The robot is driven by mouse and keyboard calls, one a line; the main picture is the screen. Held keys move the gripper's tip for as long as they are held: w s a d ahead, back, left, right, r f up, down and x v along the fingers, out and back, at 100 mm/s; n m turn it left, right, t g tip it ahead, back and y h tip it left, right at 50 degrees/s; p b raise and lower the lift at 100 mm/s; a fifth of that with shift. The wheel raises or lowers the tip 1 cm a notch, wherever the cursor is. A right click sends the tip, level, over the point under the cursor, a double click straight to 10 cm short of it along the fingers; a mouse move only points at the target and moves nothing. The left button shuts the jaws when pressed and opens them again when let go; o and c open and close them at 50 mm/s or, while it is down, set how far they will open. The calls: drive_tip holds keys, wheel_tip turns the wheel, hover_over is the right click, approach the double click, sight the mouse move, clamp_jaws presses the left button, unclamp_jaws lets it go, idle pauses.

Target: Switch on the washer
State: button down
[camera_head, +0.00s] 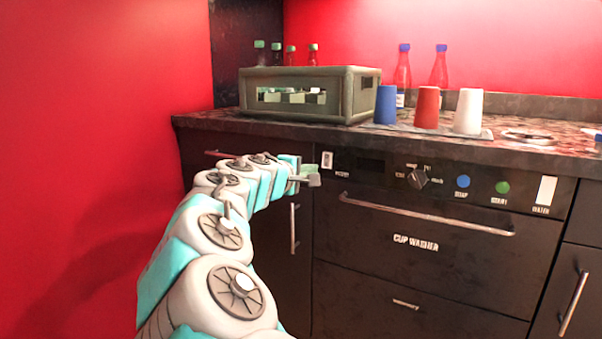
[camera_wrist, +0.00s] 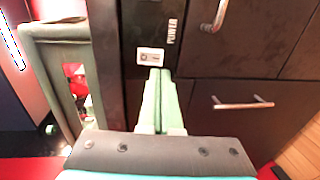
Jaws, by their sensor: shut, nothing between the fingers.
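The black cup washer (camera_head: 415,243) is built into the counter front, with a control panel along its top. A small white power switch (camera_head: 327,160) sits at the panel's left end. It also shows in the wrist view (camera_wrist: 150,57), beside the word POWER. My gripper (camera_head: 314,177) is in front of the panel's left end, just below and left of the switch in the head view. In the wrist view its pale green fingers (camera_wrist: 160,72) are together and empty, with the tips just at the lower edge of the switch. I cannot tell whether they touch it.
The panel also has a black knob (camera_head: 418,178), a blue soap button (camera_head: 463,182), a green start button (camera_head: 502,188) and a white water indicator (camera_head: 545,190). A long handle (camera_head: 428,214) sticks out below. A grey-green crate (camera_head: 312,109) and several cups stand on the counter above.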

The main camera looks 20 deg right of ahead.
sight(326, 166)
drive_tip(key=x, duration=0.5)
drive_tip(key=shift+w+d, duration=0.2)
drive_tip(key=shift+d, duration=0.05)
drive_tip(key=shift+f, duration=0.1)
drive_tip(key=shift+d+f+b, duration=0.25)
drive_tip(key=shift+f+b, duration=0.05)
drive_tip(key=shift+b, duration=0.8)
drive_tip(key=shift+a+r+p, duration=0.1)
drive_tip(key=shift+r+p, duration=0.2)
drive_tip(key=shift+p, duration=0.05)
drive_tip(key=s+a+f, duration=0.2)
drive_tip(key=s+a, duration=0.6)
drive_tip(key=a, duration=0.3)
drive_tip(key=shift+s+b, duration=0.2)
drive_tip(key=shift+b, duration=0.15)
drive_tip(key=shift+f, duration=0.1)
